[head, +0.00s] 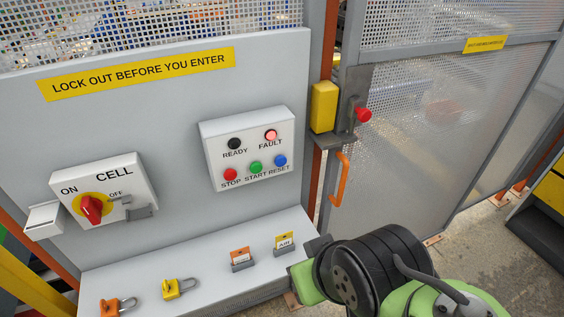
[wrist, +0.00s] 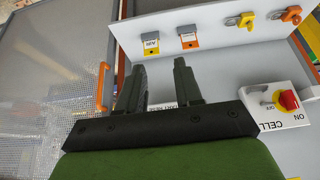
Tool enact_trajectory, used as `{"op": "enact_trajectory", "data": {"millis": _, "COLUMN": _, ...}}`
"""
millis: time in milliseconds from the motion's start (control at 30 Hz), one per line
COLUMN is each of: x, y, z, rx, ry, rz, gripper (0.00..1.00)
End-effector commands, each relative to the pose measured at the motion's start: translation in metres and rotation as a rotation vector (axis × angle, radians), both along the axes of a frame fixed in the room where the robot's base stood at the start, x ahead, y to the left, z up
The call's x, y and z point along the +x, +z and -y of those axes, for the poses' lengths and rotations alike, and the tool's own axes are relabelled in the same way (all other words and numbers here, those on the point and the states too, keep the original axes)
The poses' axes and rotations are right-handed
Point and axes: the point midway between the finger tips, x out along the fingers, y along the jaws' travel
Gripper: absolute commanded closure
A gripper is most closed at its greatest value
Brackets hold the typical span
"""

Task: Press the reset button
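The reset button (head: 280,160) is blue and sits at the right end of the lower row on a white control box (head: 247,130), above the word RESET. A green START button (head: 256,167) and a red STOP button (head: 230,174) are to its left. The FAULT lamp (head: 271,135) glows pinkish red and the READY lamp (head: 235,144) is dark. My gripper (wrist: 160,67) is open and empty, its two dark fingers apart. In the head view it is below and right of the box, not touching it. In the wrist view, my gripper hides the buttons.
A shelf (head: 205,262) below holds orange and yellow padlocks and two tags. A CELL switch box (head: 104,191) with a red knob is at left. A mesh gate (head: 430,130) with an orange handle (head: 341,180) and a yellow latch box (head: 324,107) is at right.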

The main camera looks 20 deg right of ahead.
Motion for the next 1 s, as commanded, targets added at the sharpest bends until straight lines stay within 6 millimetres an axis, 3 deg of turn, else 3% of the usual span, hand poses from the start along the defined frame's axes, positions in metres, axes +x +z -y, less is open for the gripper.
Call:
{"op": "enact_trajectory", "data": {"millis": 33, "x": 0.0000, "y": 0.0000, "z": 0.0000, "rx": 0.000, "ry": 0.000, "rz": 0.000, "gripper": 0.73}}
{"op": "enact_trajectory", "data": {"millis": 200, "x": 0.0000, "y": 0.0000, "z": 0.0000, "rx": 0.000, "ry": 0.000, "rz": 0.000, "gripper": 0.99}}
{"op": "enact_trajectory", "data": {"millis": 1000, "x": 0.0000, "y": 0.0000, "z": 0.0000, "rx": 0.000, "ry": 0.000, "rz": 0.000, "gripper": 1.00}}
